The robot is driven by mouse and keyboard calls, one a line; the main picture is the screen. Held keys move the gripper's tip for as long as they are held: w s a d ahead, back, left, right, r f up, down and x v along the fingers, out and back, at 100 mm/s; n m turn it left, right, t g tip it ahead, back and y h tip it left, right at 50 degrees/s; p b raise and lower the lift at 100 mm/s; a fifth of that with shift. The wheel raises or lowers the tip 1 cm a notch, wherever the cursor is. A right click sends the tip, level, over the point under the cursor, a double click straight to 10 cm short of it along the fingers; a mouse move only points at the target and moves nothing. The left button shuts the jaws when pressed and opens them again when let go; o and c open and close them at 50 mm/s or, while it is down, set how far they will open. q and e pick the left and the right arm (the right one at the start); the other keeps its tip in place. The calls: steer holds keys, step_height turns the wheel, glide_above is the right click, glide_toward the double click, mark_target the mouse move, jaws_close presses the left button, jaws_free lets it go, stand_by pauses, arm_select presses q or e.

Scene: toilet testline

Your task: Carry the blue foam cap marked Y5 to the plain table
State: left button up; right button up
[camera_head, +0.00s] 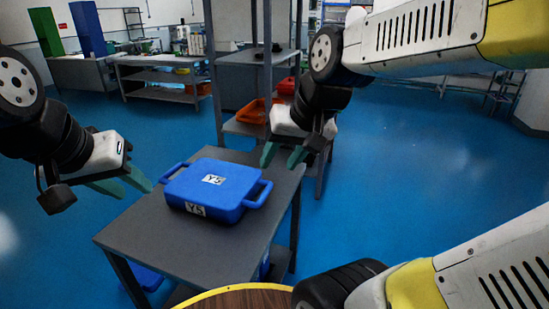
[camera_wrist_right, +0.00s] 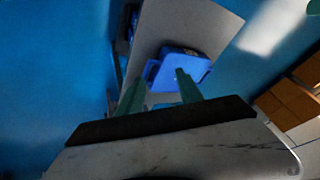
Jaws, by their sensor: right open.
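The blue foam cap (camera_head: 217,183) lies flat on a grey table (camera_head: 150,232), with white Y5 labels on its top and front and a handle on each side. My left gripper (camera_head: 128,181) is left of the cap, its green fingers apart and empty. My right gripper (camera_head: 283,156) is at the cap's far right side, its fingers apart and pointing down near the right handle, with nothing between them. In the right wrist view the cap (camera_wrist_right: 188,66) shows beyond the open fingers. I cannot tell whether either gripper touches it.
A round wooden top with a yellow rim (camera_head: 235,298) is at the near edge. A shelf rack with orange bins (camera_head: 255,112) stands behind the table. Benches (camera_head: 165,77) line the back left. Blue items sit below the grey table. Open blue floor (camera_head: 410,170) lies to the right.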

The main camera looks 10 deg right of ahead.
steer(key=shift+s+d+r+n+t, duration=0.1)
steer(key=shift+s+r+n+t, duration=0.1)
steer(key=shift+s, duration=0.45)
steer(key=shift+s+a+r+n+t, duration=0.1)
steer(key=shift+s+n, duration=0.1)
steer(key=shift+s, duration=0.4)
steer(key=shift+s+d+r+n+t, duration=0.1)
steer(key=shift+s+r+n, duration=0.1)
steer(key=shift+s, duration=0.45)
